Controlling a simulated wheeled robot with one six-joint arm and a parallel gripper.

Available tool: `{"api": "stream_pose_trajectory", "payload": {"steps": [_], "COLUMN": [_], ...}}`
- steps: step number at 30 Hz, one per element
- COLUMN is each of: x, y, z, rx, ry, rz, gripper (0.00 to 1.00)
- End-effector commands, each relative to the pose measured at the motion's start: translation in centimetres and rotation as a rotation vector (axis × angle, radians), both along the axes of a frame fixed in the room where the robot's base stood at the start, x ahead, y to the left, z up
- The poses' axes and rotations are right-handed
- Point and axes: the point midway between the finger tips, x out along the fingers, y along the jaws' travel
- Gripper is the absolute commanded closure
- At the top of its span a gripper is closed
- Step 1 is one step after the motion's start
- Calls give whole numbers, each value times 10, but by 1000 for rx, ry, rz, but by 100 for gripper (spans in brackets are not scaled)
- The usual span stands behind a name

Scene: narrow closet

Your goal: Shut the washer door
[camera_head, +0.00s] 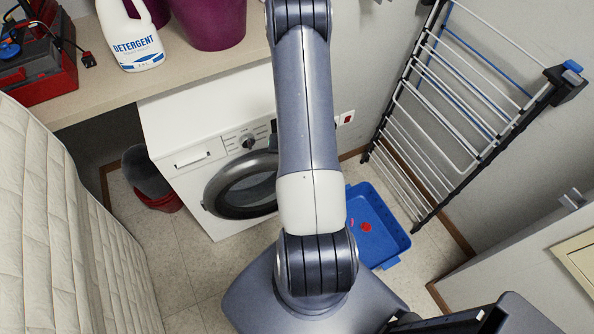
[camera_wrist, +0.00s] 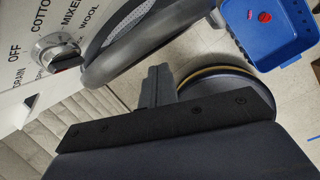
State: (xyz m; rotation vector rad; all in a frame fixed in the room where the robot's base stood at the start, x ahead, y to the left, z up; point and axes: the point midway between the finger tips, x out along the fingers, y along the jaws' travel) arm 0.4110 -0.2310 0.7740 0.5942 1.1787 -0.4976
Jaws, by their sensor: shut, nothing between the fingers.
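The white washer (camera_head: 185,135) stands under the counter in the head view. Its round door (camera_head: 262,197) has a dark rim and faces the open floor; my arm covers its right part. I cannot tell how far it stands out from the washer front. In the wrist view the door's grey rim (camera_wrist: 150,42) crosses the upper middle, beside the washer's dial (camera_wrist: 55,50). My gripper (camera_wrist: 158,72) is shut and empty, its fingertips just below the door rim in the picture. I cannot tell whether they touch it. The gripper is hidden in the head view.
A blue tray (camera_head: 390,246) with small red and pink things lies on the floor right of the washer. A drying rack (camera_head: 455,110) leans on the right wall. A quilted mattress (camera_head: 60,215) stands at left. A red bucket (camera_head: 160,200) sits left of the washer.

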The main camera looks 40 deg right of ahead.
Motion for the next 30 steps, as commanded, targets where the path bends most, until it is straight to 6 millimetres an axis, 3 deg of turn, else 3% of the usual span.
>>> {"api": "stream_pose_trajectory", "payload": {"steps": [1, 15, 24, 30], "x": [-4, -53, -95, -109], "y": [-9, -52, -62, -62], "z": [-17, -54, -74, -76], "rx": [35, 442, 705, 797], "ry": [-29, -202, -225, -218], "rz": [-77, -739, -1103, -1222], "gripper": [100, 100, 100, 100]}}
